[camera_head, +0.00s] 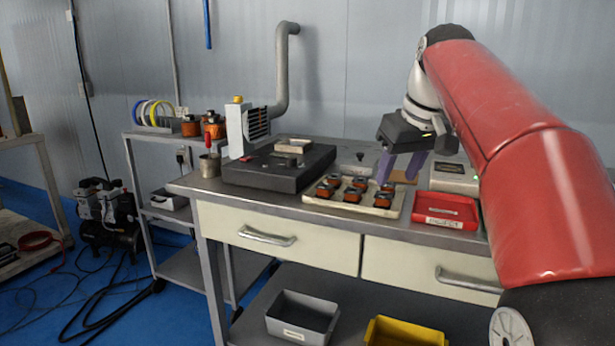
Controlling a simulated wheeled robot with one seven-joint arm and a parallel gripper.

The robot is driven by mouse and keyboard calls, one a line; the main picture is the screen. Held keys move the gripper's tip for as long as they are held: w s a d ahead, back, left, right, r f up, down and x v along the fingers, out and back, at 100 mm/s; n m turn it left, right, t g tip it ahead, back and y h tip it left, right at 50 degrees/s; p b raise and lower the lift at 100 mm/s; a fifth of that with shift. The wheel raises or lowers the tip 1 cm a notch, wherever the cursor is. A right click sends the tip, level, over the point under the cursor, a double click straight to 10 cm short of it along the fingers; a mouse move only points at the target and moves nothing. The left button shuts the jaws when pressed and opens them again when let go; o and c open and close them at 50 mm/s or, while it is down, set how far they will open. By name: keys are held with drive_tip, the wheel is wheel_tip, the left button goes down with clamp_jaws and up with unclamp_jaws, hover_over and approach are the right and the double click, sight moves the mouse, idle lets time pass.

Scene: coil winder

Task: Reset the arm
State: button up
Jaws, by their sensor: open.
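My arm reaches in from the right, over the right part of the workbench (290,205). My gripper (398,175) points down with its two purple fingers apart and nothing seen between them. It is behind a tray (318,201) of copper-coloured coils (352,194) and to the left of a grey boxed device (455,178). Whether the fingertips touch anything behind the tray I cannot tell. The arm hides part of the bench's right end.
A red labelled bin (446,209) sits on the bench right of the coil tray. A black machine (270,168) stands at the left, with a fume pipe (283,75) behind. A metal cup (209,167) is near the left edge. Grey (302,316) and yellow (403,334) bins sit below.

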drive_tip(key=s+f+m+t+h, duration=0.1)
drive_tip(key=s+f+m, duration=0.3)
drive_tip(key=s+f, duration=2)
drive_tip(key=shift+s+a+f, duration=0.35)
drive_tip(key=shift+s+f, duration=0.05)
drive_tip(key=shift+s, duration=0.1)
